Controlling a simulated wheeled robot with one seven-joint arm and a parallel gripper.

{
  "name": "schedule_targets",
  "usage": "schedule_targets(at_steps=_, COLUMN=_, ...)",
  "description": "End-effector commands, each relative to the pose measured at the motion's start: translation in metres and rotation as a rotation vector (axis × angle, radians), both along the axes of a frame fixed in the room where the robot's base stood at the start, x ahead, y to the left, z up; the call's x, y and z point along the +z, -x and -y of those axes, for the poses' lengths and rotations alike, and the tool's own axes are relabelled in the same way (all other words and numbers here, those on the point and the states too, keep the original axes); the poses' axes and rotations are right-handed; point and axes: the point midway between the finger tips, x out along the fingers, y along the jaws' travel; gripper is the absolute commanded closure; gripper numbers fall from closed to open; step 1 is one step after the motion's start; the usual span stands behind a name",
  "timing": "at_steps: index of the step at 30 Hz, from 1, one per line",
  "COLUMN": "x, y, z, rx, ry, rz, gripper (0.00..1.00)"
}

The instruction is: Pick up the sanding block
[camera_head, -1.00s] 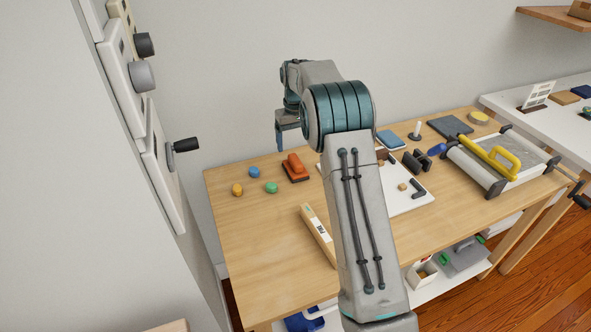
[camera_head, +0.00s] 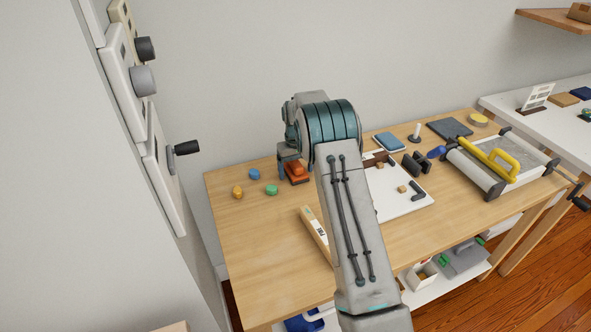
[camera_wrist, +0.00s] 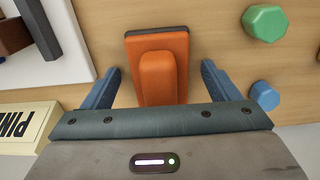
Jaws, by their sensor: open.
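The sanding block is orange with a raised grip and a dark base. In the head view the sanding block (camera_head: 297,172) lies on the wooden table, partly hidden by my gripper (camera_head: 286,165). In the wrist view the sanding block (camera_wrist: 158,65) lies between the two blue fingers of my gripper (camera_wrist: 160,85). The fingers are apart, one on each side, with visible gaps to the block. I cannot tell how far above the table the fingertips are.
A green piece (camera_head: 271,189), a blue piece (camera_head: 254,174) and an orange-yellow piece (camera_head: 237,192) lie left of the block. A white board (camera_head: 405,204) with small parts lies to the right. A labelled box (camera_head: 316,234) lies in front. The table's front left is clear.

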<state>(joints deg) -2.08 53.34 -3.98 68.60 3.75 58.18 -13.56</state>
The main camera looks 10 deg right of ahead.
Motion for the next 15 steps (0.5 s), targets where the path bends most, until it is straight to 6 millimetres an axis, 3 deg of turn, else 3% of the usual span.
schedule_targets(at_steps=2, x=0.0002, y=0.0, z=0.0001, rx=0.0, ry=0.0, rz=0.0, gripper=0.18)
schedule_targets(at_steps=3, x=0.0003, y=0.0, z=0.0001, rx=0.0, ry=0.0, rz=0.0, gripper=0.24)
schedule_targets(at_steps=8, x=0.0003, y=0.0001, z=0.0001, rx=0.0, ry=0.0, rz=0.0, gripper=0.68)
schedule_targets(at_steps=15, x=0.0008, y=-0.0001, z=0.0003, rx=0.0, ry=0.0, rz=0.001, gripper=0.68)
